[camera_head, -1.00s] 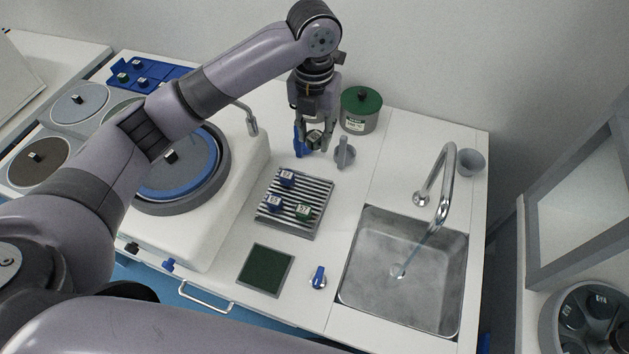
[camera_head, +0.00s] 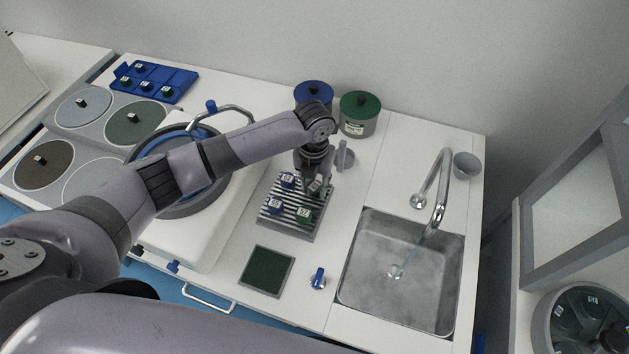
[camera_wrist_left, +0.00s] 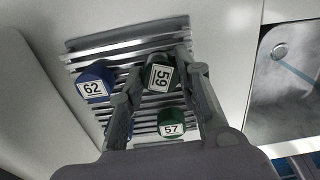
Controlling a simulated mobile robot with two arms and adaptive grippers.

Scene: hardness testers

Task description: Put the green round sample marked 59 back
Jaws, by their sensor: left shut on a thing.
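The green round sample marked 59 (camera_wrist_left: 160,76) is between the fingers of my left gripper in the left wrist view. My left gripper (camera_head: 317,188) is shut on it, over the upper right part of the ribbed rack (camera_head: 290,232). I cannot tell whether the sample touches the rack. On the rack, a blue sample marked 62 (camera_wrist_left: 95,82) is to its left and a green sample marked 57 (camera_wrist_left: 171,123) is nearer the front. Another blue sample (camera_head: 274,204) stands at the rack's left and is mostly hidden by a finger in the wrist view.
A sink (camera_head: 400,270) with a tall faucet (camera_head: 440,190) is right of the rack. A green-lidded pot (camera_head: 359,115) and a blue-lidded pot (camera_head: 313,94) stand behind. A dark green pad (camera_head: 267,270) lies in front. A blue tray (camera_head: 155,80) holds several samples.

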